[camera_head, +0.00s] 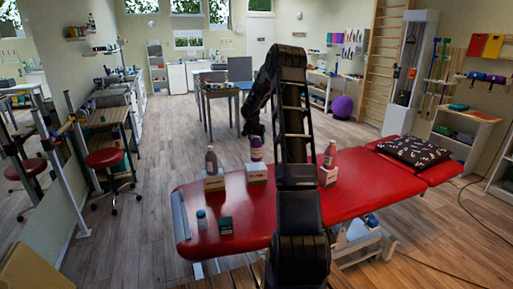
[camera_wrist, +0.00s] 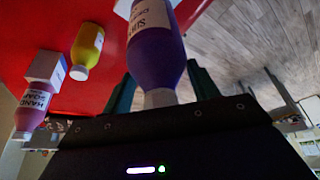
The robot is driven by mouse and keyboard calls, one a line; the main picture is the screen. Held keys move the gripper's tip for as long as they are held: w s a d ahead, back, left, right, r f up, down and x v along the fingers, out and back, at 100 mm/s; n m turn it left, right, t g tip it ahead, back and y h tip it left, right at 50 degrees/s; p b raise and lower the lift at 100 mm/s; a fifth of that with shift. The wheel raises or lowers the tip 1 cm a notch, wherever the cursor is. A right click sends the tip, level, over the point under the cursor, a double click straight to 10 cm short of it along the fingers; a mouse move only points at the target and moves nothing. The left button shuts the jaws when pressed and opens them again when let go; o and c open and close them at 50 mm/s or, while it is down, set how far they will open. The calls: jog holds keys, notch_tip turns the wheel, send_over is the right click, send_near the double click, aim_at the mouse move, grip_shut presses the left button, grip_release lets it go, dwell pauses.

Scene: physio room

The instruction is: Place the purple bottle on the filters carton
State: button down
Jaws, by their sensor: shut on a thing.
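The purple bottle (camera_head: 256,150) is upright under my gripper (camera_head: 256,136), directly above a white and green carton (camera_head: 257,174) on the red table. In the wrist view the purple bottle (camera_wrist: 156,55) stands between the two dark fingers (camera_wrist: 160,92), which are shut on it near its cap. A white carton edge (camera_wrist: 123,8) shows by the bottle's base. Bottle and carton look touching or nearly so; I cannot tell which. The carton's lettering is too small to read, so I cannot confirm it is the filters carton.
A grey bottle (camera_head: 211,160) stands on a carton (camera_head: 214,183) to the left. A pink bottle (camera_head: 330,155) stands on another carton (camera_head: 327,178) to the right. A yellow bottle (camera_wrist: 87,46) is nearby.

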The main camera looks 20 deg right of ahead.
aim_at(257, 146)
jog(key=shift+f, duration=2.15)
jog(key=shift+c, duration=2.1)
grip_release()
jog(key=shift+f, duration=0.1)
